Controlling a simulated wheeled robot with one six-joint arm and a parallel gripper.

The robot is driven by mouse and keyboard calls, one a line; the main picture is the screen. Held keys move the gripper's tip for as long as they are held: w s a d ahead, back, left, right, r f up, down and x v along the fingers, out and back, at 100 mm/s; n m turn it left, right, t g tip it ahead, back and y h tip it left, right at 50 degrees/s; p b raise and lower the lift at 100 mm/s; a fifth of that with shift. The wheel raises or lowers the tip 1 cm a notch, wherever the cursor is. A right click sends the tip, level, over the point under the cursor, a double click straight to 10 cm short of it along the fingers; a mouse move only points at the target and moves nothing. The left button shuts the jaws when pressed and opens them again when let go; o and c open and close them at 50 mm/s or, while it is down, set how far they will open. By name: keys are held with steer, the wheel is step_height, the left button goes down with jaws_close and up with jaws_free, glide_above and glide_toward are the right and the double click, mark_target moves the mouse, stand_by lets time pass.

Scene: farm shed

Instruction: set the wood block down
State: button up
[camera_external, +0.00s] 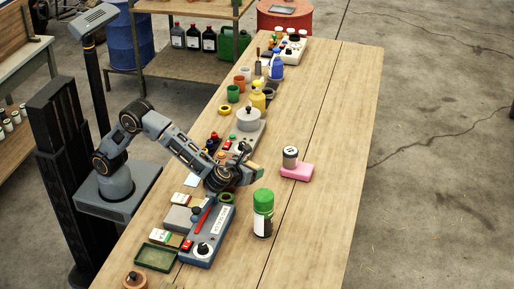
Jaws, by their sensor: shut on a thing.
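My gripper (252,172) is over the middle of the wooden table, at the end of the arm that reaches in from the left. It is shut on the wood block (259,169), a small tan piece at the fingertips. The fingers and wrist hide part of the block. From this single view I cannot tell whether the block touches the table top (318,122) or is held above it.
A pink block (301,173) with a dark-and-white can (290,156) on it is right of my gripper. A green-capped bottle (263,213) and a blue-grey device (207,234) stand nearer. A lidded grey pot (248,120) stands behind. The table's right side is clear.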

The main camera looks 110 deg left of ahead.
steer(key=w+f, duration=0.3)
steer(key=f, duration=0.1)
steer(key=shift+w+a+f, duration=0.15)
steer(key=shift+w+f, duration=0.15)
steer(key=shift+w, duration=0.05)
step_height(320, 180, down, 3)
steer(key=shift+r+p, duration=0.1)
steer(key=shift+p, duration=0.25)
steer(key=shift+f+b, duration=0.25)
steer(key=shift+b, duration=0.1)
steer(key=o, duration=0.9)
steer(key=shift+r, duration=0.1)
